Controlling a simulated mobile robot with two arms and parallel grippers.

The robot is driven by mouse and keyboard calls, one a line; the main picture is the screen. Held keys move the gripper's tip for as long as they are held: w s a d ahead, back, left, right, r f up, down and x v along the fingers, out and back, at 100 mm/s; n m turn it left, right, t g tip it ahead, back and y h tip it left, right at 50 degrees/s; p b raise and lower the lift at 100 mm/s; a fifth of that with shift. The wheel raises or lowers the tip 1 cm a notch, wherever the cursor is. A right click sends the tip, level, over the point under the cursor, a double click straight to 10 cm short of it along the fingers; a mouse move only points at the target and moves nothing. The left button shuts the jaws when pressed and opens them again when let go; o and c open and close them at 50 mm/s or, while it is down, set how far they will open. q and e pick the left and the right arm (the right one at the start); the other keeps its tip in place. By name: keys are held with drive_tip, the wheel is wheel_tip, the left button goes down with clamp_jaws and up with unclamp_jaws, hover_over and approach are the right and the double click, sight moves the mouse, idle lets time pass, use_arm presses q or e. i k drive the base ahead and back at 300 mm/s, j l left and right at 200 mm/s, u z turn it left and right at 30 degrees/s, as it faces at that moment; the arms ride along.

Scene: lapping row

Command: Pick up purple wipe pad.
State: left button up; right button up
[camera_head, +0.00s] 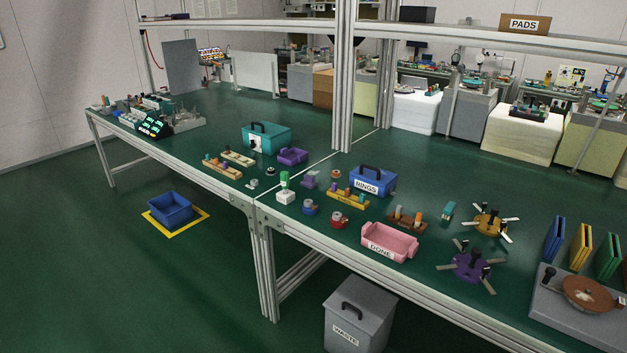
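A small purple block-like item (310,180) stands on the green bench top, between a white holder with a green top (285,187) and the blue RINGS bin (373,180). It may be the purple wipe pad, but it is too small to tell for sure. Two other purple things are on the bench: a small purple tray (292,156) behind it to the left, and a purple disc with metal arms (471,264) towards the right front. Neither of my grippers is in view.
A pink DONE bin (389,243), a yellow rack (348,199) and a brown rack (407,220) stand nearby. A teal bin (266,138) is farther back. A frame post (345,80) rises behind. A grey WASTE bin (359,315) and a blue bin (170,208) are on the floor.

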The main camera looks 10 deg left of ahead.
sight(308, 182)
drive_tip(key=i+j+z, duration=0.25)
drive_tip(key=i+j, duration=0.5)
